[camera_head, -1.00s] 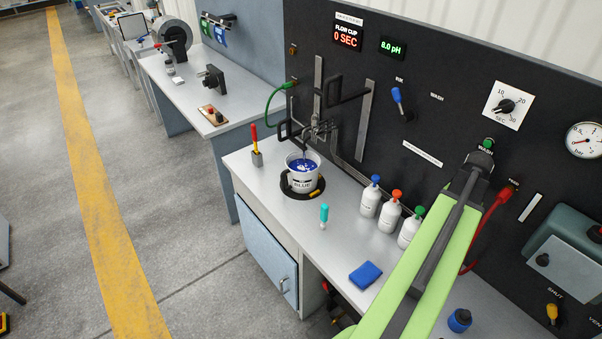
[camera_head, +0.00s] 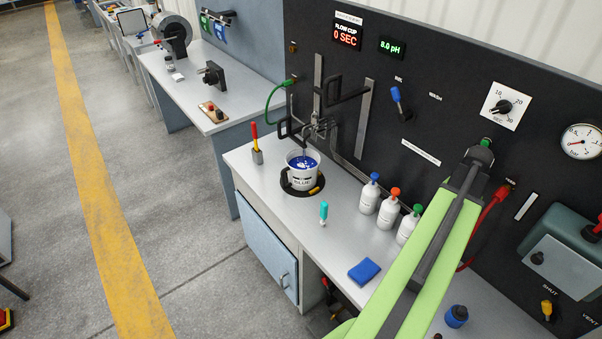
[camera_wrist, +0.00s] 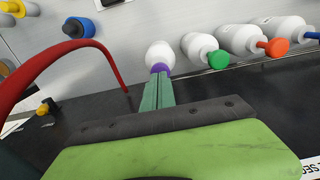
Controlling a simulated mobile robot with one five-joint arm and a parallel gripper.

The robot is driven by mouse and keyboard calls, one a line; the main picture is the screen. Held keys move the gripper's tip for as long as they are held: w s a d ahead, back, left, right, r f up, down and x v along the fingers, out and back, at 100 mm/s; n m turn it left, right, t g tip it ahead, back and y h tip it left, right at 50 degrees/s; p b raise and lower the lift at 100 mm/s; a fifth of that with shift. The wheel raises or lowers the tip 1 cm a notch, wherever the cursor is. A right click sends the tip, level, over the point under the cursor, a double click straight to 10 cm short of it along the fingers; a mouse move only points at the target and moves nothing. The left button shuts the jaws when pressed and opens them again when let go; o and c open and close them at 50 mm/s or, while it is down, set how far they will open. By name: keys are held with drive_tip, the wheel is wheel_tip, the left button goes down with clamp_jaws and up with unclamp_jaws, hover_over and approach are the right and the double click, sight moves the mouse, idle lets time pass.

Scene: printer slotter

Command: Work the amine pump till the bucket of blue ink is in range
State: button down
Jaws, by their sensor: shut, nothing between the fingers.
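The white bucket of blue ink (camera_head: 300,181) stands upright on a dark round base on the bench. The green pH display (camera_head: 391,46) on the black panel seems to read 8.0. My gripper (camera_wrist: 160,78) is shut and empty in the wrist view. Its fingertips overlap the purple cap of a white bottle (camera_wrist: 160,53); I cannot tell whether they touch it. That bottle and the gripper are hidden behind my green arm in the head view. No label naming the amine pump is legible.
White bottles with blue (camera_head: 370,198), orange (camera_head: 386,214) and green caps (camera_head: 408,228) stand in a row beside my arm. A red hose (camera_wrist: 70,48) arches left of my gripper. A blue sponge (camera_head: 364,271) lies on the bench. The flow cup display (camera_head: 346,34) reads 0 SEC.

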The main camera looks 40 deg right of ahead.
drive_tip(key=shift+f+b, duration=2)
drive_tip(key=shift+f, duration=0.1)
drive_tip(key=shift+r, duration=0.2)
drive_tip(key=shift+r+p, duration=2)
drive_tip(key=shift+p, duration=0.2)
wheel_tip(320, 180, up, 6)
drive_tip(key=p, duration=0.6)
